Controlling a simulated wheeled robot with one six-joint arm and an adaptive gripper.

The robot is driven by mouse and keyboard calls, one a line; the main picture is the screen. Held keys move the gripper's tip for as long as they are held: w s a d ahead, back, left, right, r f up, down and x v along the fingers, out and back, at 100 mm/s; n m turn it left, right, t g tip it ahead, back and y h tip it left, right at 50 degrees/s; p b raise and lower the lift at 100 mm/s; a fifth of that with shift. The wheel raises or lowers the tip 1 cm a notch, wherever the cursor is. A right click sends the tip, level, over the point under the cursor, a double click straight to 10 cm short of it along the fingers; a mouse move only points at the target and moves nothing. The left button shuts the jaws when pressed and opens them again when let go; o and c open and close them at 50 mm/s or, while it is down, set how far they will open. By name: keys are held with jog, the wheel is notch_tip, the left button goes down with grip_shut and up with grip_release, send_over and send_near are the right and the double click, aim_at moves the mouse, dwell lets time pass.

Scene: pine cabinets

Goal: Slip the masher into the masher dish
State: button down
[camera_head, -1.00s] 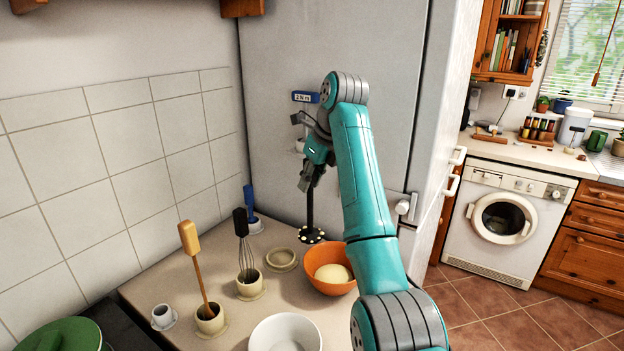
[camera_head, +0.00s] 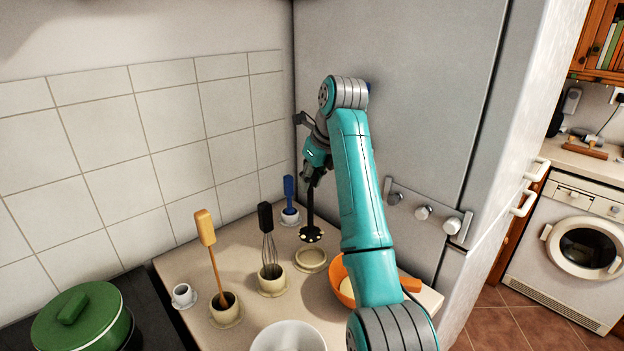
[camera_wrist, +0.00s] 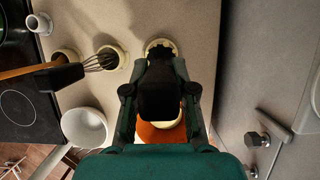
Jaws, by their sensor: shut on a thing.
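The masher (camera_head: 311,234) is black with a long upright shaft and a round head dotted with pale holes. My gripper (camera_head: 314,178) is shut on its upper part. The masher dish (camera_head: 311,260) is a shallow round cream dish on the counter. In the head view the masher head shows just above and behind the dish's far rim, apparently not inside it. The dish's rim (camera_wrist: 160,42) shows just beyond the handle.
A whisk (camera_head: 268,240) and a yellow-handled tool (camera_head: 207,232) stand in cream holders left of the dish. A blue-handled tool (camera_head: 289,190) stands behind. An orange bowl (camera_head: 345,282) is close on the right, a white bowl (camera_head: 288,338) in front. The fridge (camera_head: 400,110) and tiled wall border the counter.

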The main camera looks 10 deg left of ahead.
jog(key=shift+f, duration=3.75)
jog(key=c, duration=0.9)
grip_release()
jog(key=shift+o, duration=0.2)
